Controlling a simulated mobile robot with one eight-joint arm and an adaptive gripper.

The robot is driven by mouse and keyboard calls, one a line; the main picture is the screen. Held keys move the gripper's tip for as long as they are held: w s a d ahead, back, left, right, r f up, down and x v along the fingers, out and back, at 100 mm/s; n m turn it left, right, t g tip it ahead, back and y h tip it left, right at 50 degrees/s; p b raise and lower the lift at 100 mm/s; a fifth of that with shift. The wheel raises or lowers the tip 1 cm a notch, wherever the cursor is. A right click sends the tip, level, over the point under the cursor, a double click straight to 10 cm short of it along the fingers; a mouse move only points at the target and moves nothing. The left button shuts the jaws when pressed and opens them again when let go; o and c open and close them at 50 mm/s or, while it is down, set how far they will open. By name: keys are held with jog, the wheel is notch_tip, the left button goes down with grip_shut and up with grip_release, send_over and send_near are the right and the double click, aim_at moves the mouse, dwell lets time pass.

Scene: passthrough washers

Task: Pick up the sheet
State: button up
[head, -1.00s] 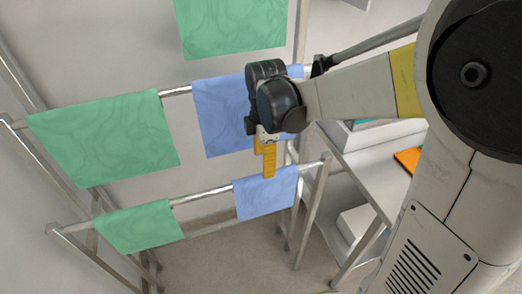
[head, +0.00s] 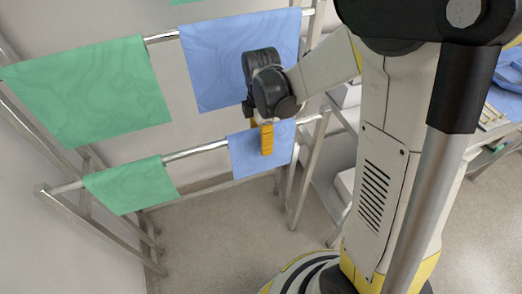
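Several sheets hang over the rails of a metal rack. A lower blue sheet (head: 246,158) hangs on the lower rail, and a larger blue sheet (head: 225,75) hangs on the upper rail. A large green sheet (head: 90,92) and a smaller green sheet (head: 130,184) hang to their left. My gripper (head: 265,150) has orange fingers that point down and overlap the lower blue sheet in the picture. Whether they touch it cannot be told. The fingers nearly line up in this view, so the gap between them is hidden. No cloth visibly hangs from the gripper.
The lower rail (head: 196,151) and the rack's right post (head: 308,175) are close to my gripper. Shelves stand behind my arm on the right. A blue folded cloth (head: 510,68) lies at the far right. Bare floor (head: 220,235) lies in front of the rack.

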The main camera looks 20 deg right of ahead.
jog(key=shift+r, duration=0.1)
jog(key=c, duration=1.2)
jog(key=shift+o, duration=0.2)
